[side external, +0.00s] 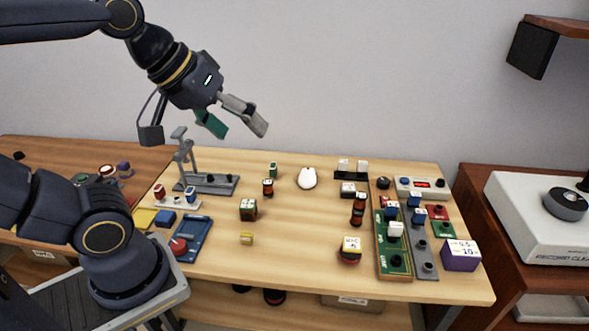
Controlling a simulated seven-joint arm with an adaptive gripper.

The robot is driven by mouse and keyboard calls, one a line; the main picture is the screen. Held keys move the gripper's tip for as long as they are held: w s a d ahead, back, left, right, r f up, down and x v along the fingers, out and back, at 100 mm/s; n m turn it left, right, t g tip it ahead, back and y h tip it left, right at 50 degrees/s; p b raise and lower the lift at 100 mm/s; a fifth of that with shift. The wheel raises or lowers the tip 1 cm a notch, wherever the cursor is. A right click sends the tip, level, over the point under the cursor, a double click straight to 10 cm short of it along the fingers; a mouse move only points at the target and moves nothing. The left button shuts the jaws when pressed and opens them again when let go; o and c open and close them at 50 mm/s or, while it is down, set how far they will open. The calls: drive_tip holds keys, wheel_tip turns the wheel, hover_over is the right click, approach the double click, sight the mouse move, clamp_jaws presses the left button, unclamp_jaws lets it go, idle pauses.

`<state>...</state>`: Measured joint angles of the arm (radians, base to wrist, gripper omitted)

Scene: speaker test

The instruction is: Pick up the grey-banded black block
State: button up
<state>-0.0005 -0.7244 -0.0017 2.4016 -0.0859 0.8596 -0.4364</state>
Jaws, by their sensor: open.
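My gripper (239,124) is open and empty, high above the back of the wooden table, with its fingers pointing down and to the right. A small black block with a pale grey-white top (348,190) sits right of the table's middle, well to the right of and below my gripper. A dark block with pale, red and green patches (248,209) stands nearer, below my gripper. Bands are too small to make out, so I cannot tell for sure which is the grey-banded black block.
A red-and-black cylinder (358,209) stands beside the green board (394,263). A grey stand (207,184) and blue tray (197,240) are at left. A purple box (461,256) sits at right. The front middle is mostly clear.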

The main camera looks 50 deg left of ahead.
drive_tip(key=w+d+r+n, duration=0.1)
drive_tip(key=w+r+n, duration=0.35)
drive_tip(key=w, duration=0.25)
drive_tip(key=n+h, duration=0.2)
drive_tip(key=n, duration=1.6)
hover_over(348, 187)
drive_tip(key=s+a, duration=0.2)
drive_tip(key=s, duration=0.3)
wheel_tip(348, 187, down, 19)
wheel_tip(348, 187, down, 11)
drive_tip(key=s+a+n+g, duration=0.1)
drive_tip(key=a+g, duration=0.1)
drive_tip(key=a, duration=0.1)
drive_tip(key=shift+h, duration=0.3)
drive_tip(key=x, duration=1)
drive_tip(key=shift+s+f, duration=0.15)
drive_tip(key=shift+f, duration=0.05)
drive_tip(key=shift+d+x, duration=0.15)
drive_tip(key=shift+x, duration=1.35)
drive_tip(key=shift+d+x, duration=0.15)
drive_tip(key=shift+x, duration=1.35)
drive_tip(key=c, duration=1.3)
drive_tip(key=shift+r, duration=0.15)
drive_tip(key=shift+c, duration=0.2)
